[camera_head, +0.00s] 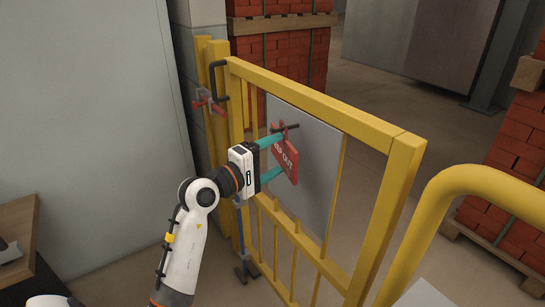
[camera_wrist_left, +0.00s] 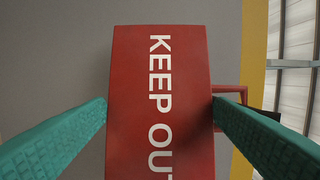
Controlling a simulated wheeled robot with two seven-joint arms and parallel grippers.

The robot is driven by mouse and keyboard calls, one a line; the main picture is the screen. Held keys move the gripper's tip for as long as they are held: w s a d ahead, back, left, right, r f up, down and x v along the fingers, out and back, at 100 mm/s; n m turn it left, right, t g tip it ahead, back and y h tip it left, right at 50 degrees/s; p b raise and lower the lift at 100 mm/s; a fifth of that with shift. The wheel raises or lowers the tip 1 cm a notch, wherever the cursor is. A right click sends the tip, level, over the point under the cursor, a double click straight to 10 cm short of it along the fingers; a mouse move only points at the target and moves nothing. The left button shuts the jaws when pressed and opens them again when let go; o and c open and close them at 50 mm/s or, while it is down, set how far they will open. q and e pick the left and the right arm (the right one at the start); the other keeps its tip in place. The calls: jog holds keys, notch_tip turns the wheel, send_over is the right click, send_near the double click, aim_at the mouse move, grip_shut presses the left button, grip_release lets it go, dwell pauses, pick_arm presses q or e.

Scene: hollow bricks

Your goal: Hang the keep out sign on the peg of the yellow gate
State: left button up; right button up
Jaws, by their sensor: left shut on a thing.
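The red KEEP OUT sign (camera_head: 287,161) is between the teal fingers of my left gripper (camera_head: 277,156), in front of the grey panel of the yellow gate (camera_head: 327,103). My left gripper is shut on it. A dark peg (camera_head: 290,127) sticks out near the sign's upper end. In the left wrist view the sign (camera_wrist_left: 160,60) fills the middle, with a finger at each side edge, and its red loop (camera_wrist_left: 238,91) shows at the right by a dark piece. I cannot tell whether the loop is around the peg. My right gripper is not in view.
A red latch or clamp (camera_head: 208,102) and a black handle (camera_head: 218,68) are on the gate's left post. A yellow rail (camera_head: 470,178) curves at the right front. Brick pallets (camera_head: 510,160) stand behind. A dark-sided wooden-topped bench (camera_head: 18,218) is at the left.

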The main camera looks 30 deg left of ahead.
pick_arm(q)
jog(key=o, duration=1)
jog(key=shift+o, duration=0.7)
jog(key=shift+r, duration=0.1)
